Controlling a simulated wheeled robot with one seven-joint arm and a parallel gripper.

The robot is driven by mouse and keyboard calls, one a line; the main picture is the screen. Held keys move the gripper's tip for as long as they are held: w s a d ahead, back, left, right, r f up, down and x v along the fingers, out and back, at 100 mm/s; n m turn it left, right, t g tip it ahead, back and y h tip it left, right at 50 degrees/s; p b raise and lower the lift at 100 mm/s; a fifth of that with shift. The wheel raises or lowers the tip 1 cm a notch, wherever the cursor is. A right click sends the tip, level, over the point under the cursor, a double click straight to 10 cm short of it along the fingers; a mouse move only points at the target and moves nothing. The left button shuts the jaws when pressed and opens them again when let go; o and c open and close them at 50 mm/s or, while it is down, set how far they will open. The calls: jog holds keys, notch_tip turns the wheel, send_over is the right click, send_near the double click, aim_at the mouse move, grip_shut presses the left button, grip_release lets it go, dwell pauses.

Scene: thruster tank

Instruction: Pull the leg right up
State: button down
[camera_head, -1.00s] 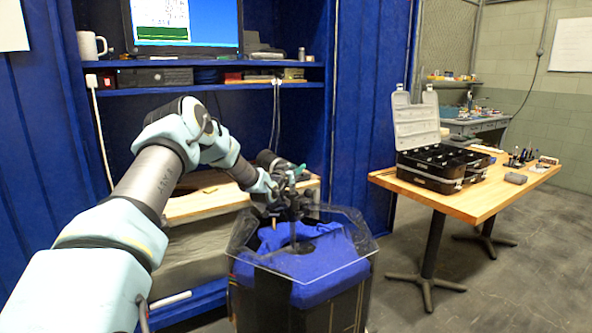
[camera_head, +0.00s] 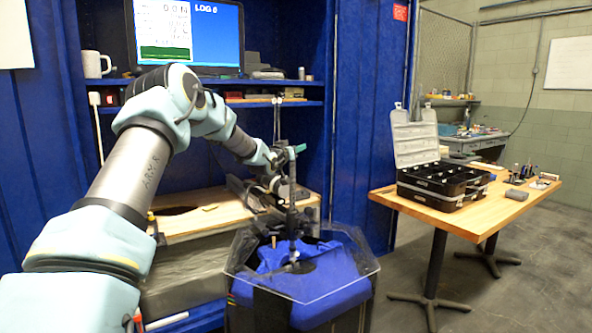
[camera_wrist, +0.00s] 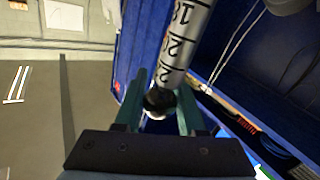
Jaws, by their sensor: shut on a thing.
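The leg appears to be the upright dark rod (camera_head: 292,215) in the head view, standing over the six-sided tank (camera_head: 250,283) with the clear lid. Its lower end reaches down to a dark round patch among the blue cloth. My gripper (camera_head: 296,150) is at the rod's upper part, with a green fingertip showing. In the wrist view a pale tube (camera_wrist: 183,38) with printed black numbers runs up from between the green fingers (camera_wrist: 160,103). The fingers are shut on a dark rounded part at the tube's near end. Whether the lower end touches the tank cannot be told.
A wooden bench (camera_head: 185,222) and blue shelves with a monitor (camera_head: 188,35) stand behind my arm. A wooden table (camera_head: 470,218) with an open black case (camera_head: 440,188) and small tools stands at right. Open floor lies in front of that table.

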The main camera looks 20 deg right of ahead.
jog(key=shift+r, duration=2.2)
jog(key=c, duration=0.7)
grip_release()
jog(key=shift+o, duration=0.9)
jog(key=shift+f, duration=0.15)
jog(key=shift+s+a+f, duration=0.1)
jog(key=b+v, duration=0.4)
jog(key=v, duration=0.6)
jog(key=shift+s+a, duration=0.2)
